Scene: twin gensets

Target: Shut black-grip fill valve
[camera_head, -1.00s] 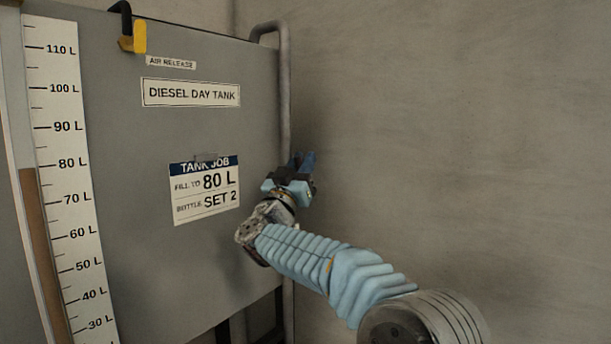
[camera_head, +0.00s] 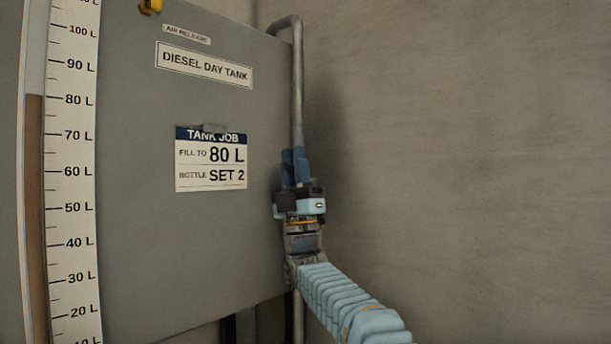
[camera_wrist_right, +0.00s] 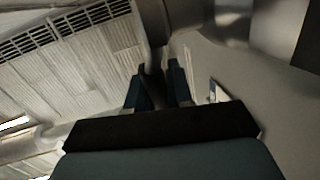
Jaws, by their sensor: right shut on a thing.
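In the head view my right gripper (camera_head: 293,154) points upward at the right edge of the grey diesel day tank (camera_head: 150,240), in front of the vertical pipe (camera_head: 298,85). Its blue fingers are close together. In the right wrist view the fingers (camera_wrist_right: 159,68) are on either side of a narrow dark thing (camera_wrist_right: 156,92), and they are shut on it. I cannot make out a black grip or the fill valve's body clearly. The brown column (camera_head: 36,200) beside the litre scale (camera_head: 72,180) reaches about the 80 L mark. My left gripper is not in view.
A job card (camera_head: 211,158) on the tank reads fill to 80 L, bottle set 2. A yellow fitting (camera_head: 152,5) is cut off at the top edge. The bare wall (camera_head: 460,150) to the right is clear.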

